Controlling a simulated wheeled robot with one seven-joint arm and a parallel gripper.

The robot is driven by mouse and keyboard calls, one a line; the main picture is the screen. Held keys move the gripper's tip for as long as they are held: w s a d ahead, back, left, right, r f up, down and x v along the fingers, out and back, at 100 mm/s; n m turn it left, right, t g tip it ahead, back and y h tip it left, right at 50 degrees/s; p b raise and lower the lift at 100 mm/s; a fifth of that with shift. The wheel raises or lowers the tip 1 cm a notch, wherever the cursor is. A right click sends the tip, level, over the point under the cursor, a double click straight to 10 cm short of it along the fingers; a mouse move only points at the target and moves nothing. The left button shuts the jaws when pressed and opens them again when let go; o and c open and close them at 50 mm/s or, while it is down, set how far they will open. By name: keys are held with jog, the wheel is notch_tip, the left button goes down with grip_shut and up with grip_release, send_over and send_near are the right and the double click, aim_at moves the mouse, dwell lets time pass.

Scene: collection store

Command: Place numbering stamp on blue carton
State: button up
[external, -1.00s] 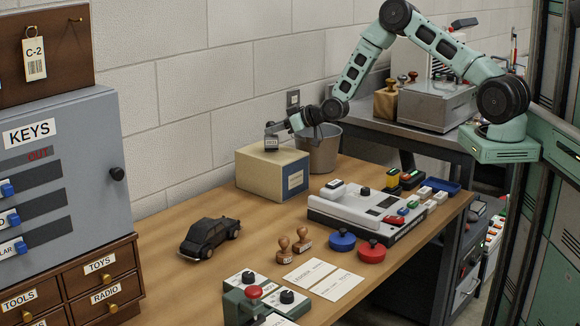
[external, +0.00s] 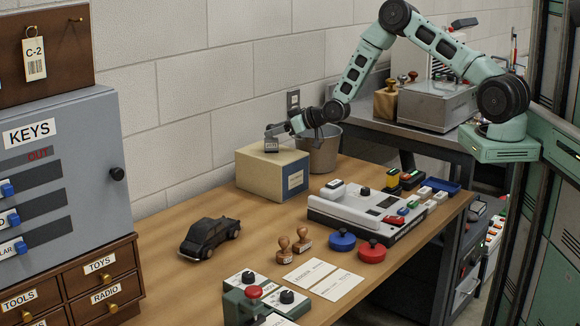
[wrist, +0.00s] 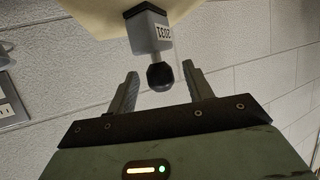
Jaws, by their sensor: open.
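The numbering stamp (external: 271,146) is a small grey block with a dark base and a number label. It appears to stand upright on top of the beige carton with a blue front panel (external: 262,180), near its back left. In the wrist view, the stamp (wrist: 148,35) shows its black round knob toward me, with the pale carton top (wrist: 95,15) beyond. My gripper (external: 279,129) is just above the stamp. In the wrist view, my gripper (wrist: 160,78) is open, its fingers on either side of the knob with gaps visible. Contact under the stamp's base is hard to see.
A grey bin (external: 322,150) stands right behind the carton. A pale control console (external: 365,210) is to its right. A black toy car (external: 210,237) and wooden hand stamps (external: 293,242) lie nearer the front. The desk left of the carton is clear.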

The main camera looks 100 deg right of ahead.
jog(key=b+v, duration=0.2)
jog(key=v, duration=1)
jog(key=w+a+r+n+g+y, duration=0.1)
jog(key=w+a+n+g+y, duration=0.2)
jog(key=a, duration=1.4)
jog(key=s+a+r+n+g+y, duration=0.1)
jog(key=s+a+n+y, duration=0.15)
jog(key=a, duration=0.75)
jog(key=s+a+r+n+g+y, duration=0.1)
jog(key=s+a+g, duration=0.15)
jog(key=a, duration=0.75)
jog(key=s+a+r+n+g, duration=0.1)
jog(key=s+a+n+g, duration=0.1)
jog(key=s+a, duration=0.3)
jog(key=s+a+r+n+g, duration=0.1)
jog(key=s+a, duration=0.4)
jog(key=s, duration=0.8)
jog(key=s+a+r+n+g, duration=0.2)
jog(key=s+a, duration=0.3)
jog(key=s, duration=0.5)
jog(key=shift+a+n+g+h, duration=0.2)
jog(key=shift+n+g+h, duration=0.25)
